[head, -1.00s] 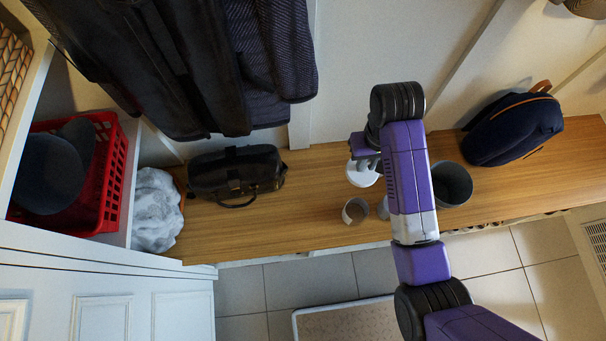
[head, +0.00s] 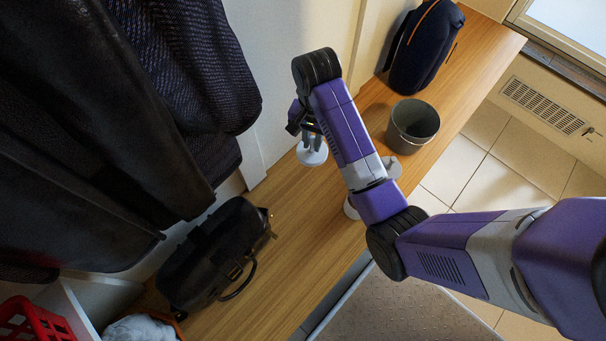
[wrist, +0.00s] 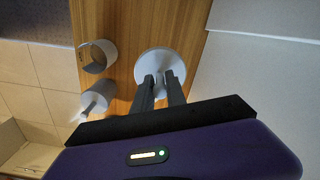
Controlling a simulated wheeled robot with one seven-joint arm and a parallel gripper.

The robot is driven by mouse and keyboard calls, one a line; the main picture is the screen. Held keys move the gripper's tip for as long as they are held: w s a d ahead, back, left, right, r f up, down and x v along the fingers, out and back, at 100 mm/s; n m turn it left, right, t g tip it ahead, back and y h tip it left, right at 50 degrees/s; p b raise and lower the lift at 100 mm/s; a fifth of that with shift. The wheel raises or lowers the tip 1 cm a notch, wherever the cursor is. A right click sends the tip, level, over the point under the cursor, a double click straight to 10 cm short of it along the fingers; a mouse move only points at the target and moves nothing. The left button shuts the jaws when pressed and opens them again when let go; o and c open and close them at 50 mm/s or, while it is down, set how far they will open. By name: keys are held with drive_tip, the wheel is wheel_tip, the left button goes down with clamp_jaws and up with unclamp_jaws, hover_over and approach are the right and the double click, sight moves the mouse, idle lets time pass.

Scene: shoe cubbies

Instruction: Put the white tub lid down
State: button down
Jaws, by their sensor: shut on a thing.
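The white tub lid (head: 312,157) is a round white disc over the wooden bench, near the wall in the head view. In the wrist view the lid (wrist: 160,62) shows as a pale disc with a raised middle. My gripper (wrist: 160,82) is shut on that raised middle, and it shows from the side in the head view (head: 313,142). I cannot tell whether the lid touches the bench or hangs just above it.
A white cup-like tub (wrist: 98,56) and a pale container (wrist: 97,99) stand beside the lid on the bench (head: 290,215). A grey bucket (head: 413,126) and navy backpack (head: 425,48) stand farther along. A black bag (head: 212,255) stands nearer. Bare wood lies between bag and lid.

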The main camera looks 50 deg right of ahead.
wheel_tip(320, 180, down, 20)
drive_tip(key=b, duration=0.4)
drive_tip(key=shift+r, duration=0.1)
drive_tip(key=c, duration=1.4)
unclamp_jaws()
drive_tip(key=shift+o, duration=0.2)
